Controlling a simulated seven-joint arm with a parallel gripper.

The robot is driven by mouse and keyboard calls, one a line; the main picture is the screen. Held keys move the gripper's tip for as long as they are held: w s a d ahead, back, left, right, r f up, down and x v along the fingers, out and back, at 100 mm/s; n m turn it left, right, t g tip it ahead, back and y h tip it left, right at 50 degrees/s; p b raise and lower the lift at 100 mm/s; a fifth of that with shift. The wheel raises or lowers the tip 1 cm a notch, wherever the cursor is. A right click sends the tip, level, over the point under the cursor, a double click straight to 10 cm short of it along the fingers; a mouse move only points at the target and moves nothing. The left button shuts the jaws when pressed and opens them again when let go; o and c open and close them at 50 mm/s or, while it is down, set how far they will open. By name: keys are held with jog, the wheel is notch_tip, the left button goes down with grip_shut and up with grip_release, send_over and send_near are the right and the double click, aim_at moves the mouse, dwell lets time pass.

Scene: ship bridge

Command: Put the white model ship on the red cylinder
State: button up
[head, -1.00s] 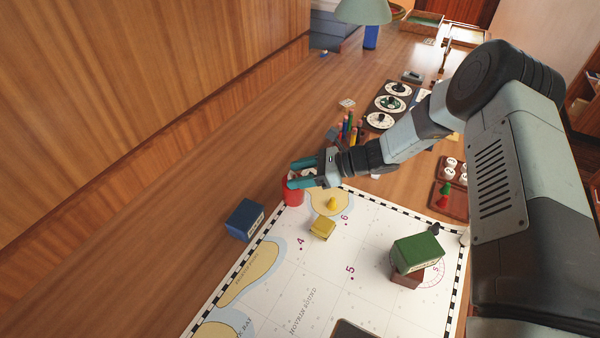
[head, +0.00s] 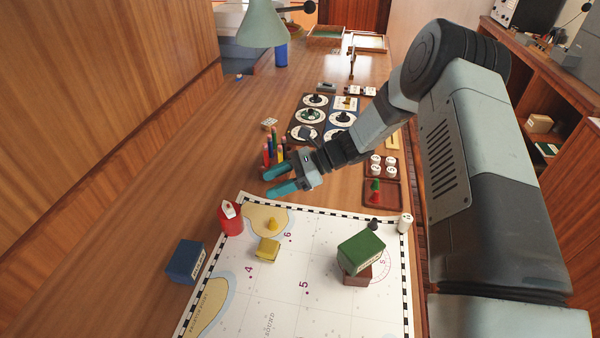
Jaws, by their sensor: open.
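The red cylinder (head: 231,221) stands at the far left corner of the chart, on or beside its edge. The small white model ship (head: 228,210) rests on top of the red cylinder. My gripper (head: 274,181) is open, with its two teal fingers pointing left. It is beyond and to the right of the cylinder, apart from the ship, with nothing visible between the fingers.
The chart (head: 330,310) holds a yellow block (head: 267,249), a yellow pawn (head: 272,224) and a green box (head: 361,251) on a brown one. A blue box (head: 186,262) stands left. Colored pencils (head: 270,150) stand close behind my gripper. Bare table lies left of it.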

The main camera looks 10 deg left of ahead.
jog(key=s+d+r+n+t+h, duration=0.2)
jog(key=s+d+r+n+h, duration=0.15)
jog(key=d+r, duration=0.45)
jog(key=s+d+r+n+t+h, duration=0.25)
jog(key=d+r+n+h, duration=0.2)
jog(key=r, duration=0.85)
jog(key=s+d+r+n+t+h, duration=0.2)
jog(key=s+d+r+n+t, duration=0.1)
jog(key=s+d+r, duration=0.2)
jog(key=s+d+r+n+t+h, duration=0.2)
jog(key=s+d+r, duration=0.3)
jog(key=s+d, duration=0.5)
jog(key=s+t, duration=0.1)
jog(key=s, duration=0.2)
jog(key=shift+s+d+n+h, duration=0.2)
jog(key=shift+n+h, duration=0.1)
jog(key=shift+n, duration=0.1)
